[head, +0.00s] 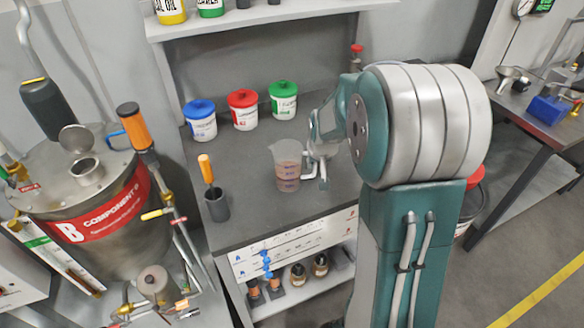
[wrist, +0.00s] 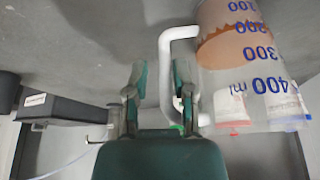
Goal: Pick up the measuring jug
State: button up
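The measuring jug (head: 286,168) is clear with blue markings and brownish contents, standing upright on the grey worktop. In the wrist view the jug (wrist: 240,75) fills the right side and appears upside down. Its white handle (wrist: 165,68) lies between the two green fingers of my gripper (wrist: 160,75). The right finger is between the handle bar and the jug body; the left finger is outside the handle. The fingers are apart, with a visible gap to the bar on the left. In the head view my gripper (head: 318,152) is at the jug's right side, partly hidden by my arm.
Blue (head: 200,122), red (head: 243,110) and green (head: 283,101) lidded tubs stand behind the jug. A dark cup with an orange-handled tool (head: 215,204) stands front left. A metal tank (head: 85,200) is at left. A shelf (head: 240,22) hangs above.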

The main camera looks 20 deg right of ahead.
jog(key=shift+w+f, duration=0.25)
jog(key=shift+f, duration=0.45)
jog(key=shift+a, duration=0.3)
grip_shut()
jog(key=shift+w+d, duration=0.1)
jog(key=shift+d, duration=0.05)
